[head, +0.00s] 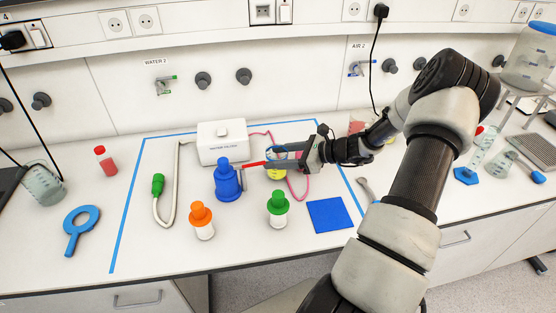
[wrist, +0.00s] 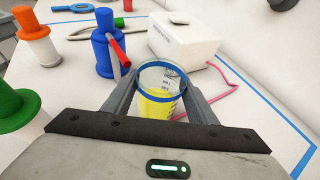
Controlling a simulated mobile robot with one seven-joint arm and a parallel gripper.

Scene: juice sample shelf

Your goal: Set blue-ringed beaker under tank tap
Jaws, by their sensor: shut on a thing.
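The blue-ringed beaker (wrist: 157,104) is clear, with a blue band around its rim and yellow liquid inside. It is between the two fingers of my gripper (wrist: 160,95), which is shut on it. In the head view the beaker (head: 277,174) is partly hidden by my gripper (head: 275,163), in front of the white box. Whether its base touches the bench I cannot tell. A clear tank (head: 531,58) with a blue lid stands on a raised stand at the far upper right, well away from my gripper. A small dark fitting, perhaps its tap (head: 499,61), shows at its left.
A blue bottle with a red lever (head: 228,180) stands just left of the beaker. Orange-topped (head: 202,222) and green-topped (head: 278,210) bottles stand in front. The white box (head: 222,144) and a pink cord are behind. Glassware (head: 503,162) stands below the tank's stand (head: 515,92).

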